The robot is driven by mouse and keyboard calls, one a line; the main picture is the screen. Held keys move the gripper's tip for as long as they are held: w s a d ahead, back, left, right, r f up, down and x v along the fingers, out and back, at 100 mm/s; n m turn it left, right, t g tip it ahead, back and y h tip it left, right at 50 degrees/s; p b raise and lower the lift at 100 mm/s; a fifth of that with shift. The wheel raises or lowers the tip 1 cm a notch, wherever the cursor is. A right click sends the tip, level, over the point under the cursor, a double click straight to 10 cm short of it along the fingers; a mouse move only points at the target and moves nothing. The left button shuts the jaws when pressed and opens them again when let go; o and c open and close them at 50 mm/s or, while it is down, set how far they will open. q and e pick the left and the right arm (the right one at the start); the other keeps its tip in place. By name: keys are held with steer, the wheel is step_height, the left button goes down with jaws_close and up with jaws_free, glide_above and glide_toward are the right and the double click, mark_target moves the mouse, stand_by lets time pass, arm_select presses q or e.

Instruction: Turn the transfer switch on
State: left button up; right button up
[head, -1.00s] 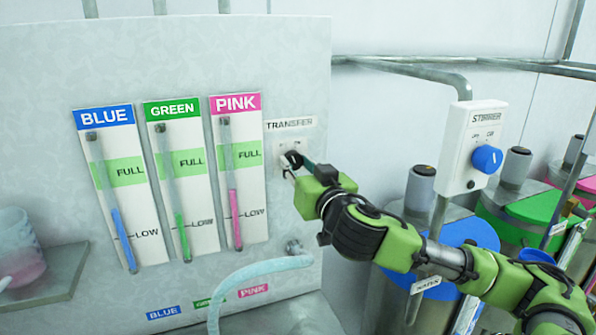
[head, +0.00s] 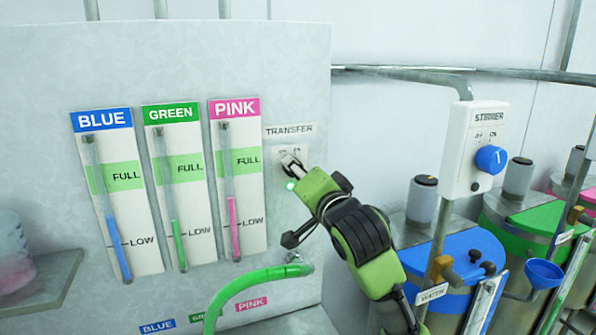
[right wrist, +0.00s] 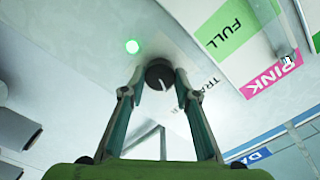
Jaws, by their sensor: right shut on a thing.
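The transfer switch (right wrist: 159,74) is a dark round knob with a light pointer line, on the pale panel under the TRANSFER label (head: 289,130). My right gripper (right wrist: 160,88) has its two fingers on either side of the knob and is shut on it. In the head view my right gripper (head: 291,163) reaches the switch plate from the lower right and hides most of the knob. A green light (head: 291,186) glows just below the switch; it also shows in the right wrist view (right wrist: 132,46). My left gripper is not in view.
Blue (head: 115,210), green (head: 175,200) and pink (head: 231,190) level gauges stand left of the switch. A hose (head: 245,282) filled with green runs below. The stirrer box (head: 474,150) with its blue knob and several lidded drums (head: 455,258) stand to the right.

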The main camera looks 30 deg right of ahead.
steer(key=shift+r+m, duration=0.1)
steer(key=shift+m, duration=0.5)
steer(key=o, duration=1)
steer(key=shift+o, duration=0.5)
steer(key=shift+w, duration=0.25)
steer(key=r, duration=0.9)
steer(key=shift+a, duration=0.25)
steer(key=shift+r, duration=0.25)
steer(key=shift+d+r, duration=0.1)
steer(key=shift+d, duration=0.25)
